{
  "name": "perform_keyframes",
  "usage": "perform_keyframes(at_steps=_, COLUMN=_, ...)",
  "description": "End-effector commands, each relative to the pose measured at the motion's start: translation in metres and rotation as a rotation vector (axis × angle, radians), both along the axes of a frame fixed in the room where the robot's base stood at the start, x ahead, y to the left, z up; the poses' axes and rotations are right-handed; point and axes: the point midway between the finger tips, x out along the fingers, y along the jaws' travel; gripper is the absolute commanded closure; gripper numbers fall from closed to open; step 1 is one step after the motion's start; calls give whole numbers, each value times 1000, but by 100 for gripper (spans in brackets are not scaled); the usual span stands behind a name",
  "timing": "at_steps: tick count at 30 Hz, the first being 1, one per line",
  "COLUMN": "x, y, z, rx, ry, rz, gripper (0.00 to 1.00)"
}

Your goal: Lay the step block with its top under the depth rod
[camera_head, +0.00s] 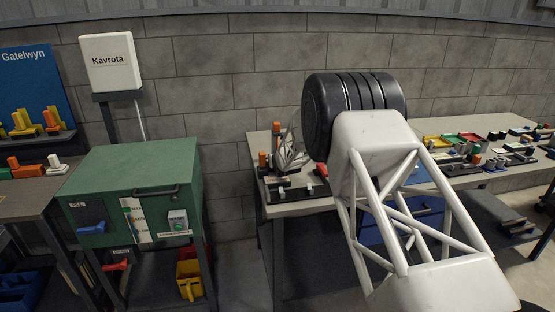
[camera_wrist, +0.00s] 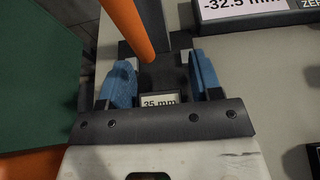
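In the wrist view my gripper (camera_wrist: 162,70) has its two blue-padded fingers on either side of a dark block. This looks like the step block (camera_wrist: 160,76), with a "35 mm" label on its near end. The fingers stand close to its sides, but I cannot tell whether they press on it. An orange rod-like part (camera_wrist: 128,25) crosses above the block's far end, beside a dark upright. I cannot tell whether this is the depth rod. A display (camera_wrist: 245,8) reads "-32.5 mm". In the head view my arm hides most of the gripper and block.
The gauge area is on the left end of a grey workbench (camera_head: 300,209). A green cabinet (camera_head: 135,185) stands just left of it. Several small coloured parts and trays (camera_head: 465,140) lie farther right on the bench. A grey block wall (camera_head: 225,75) is behind.

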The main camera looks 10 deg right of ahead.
Motion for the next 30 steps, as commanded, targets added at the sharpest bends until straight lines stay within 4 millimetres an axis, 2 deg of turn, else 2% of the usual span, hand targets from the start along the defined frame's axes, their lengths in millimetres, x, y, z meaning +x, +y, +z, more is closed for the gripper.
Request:
perform_keyframes(at_steps=17, x=-5, y=0, z=2, rx=0, ry=0, rz=0, gripper=33)
perform_keyframes(at_steps=30, x=-35, y=0, z=15, rx=0, ry=0, rz=0, gripper=33)
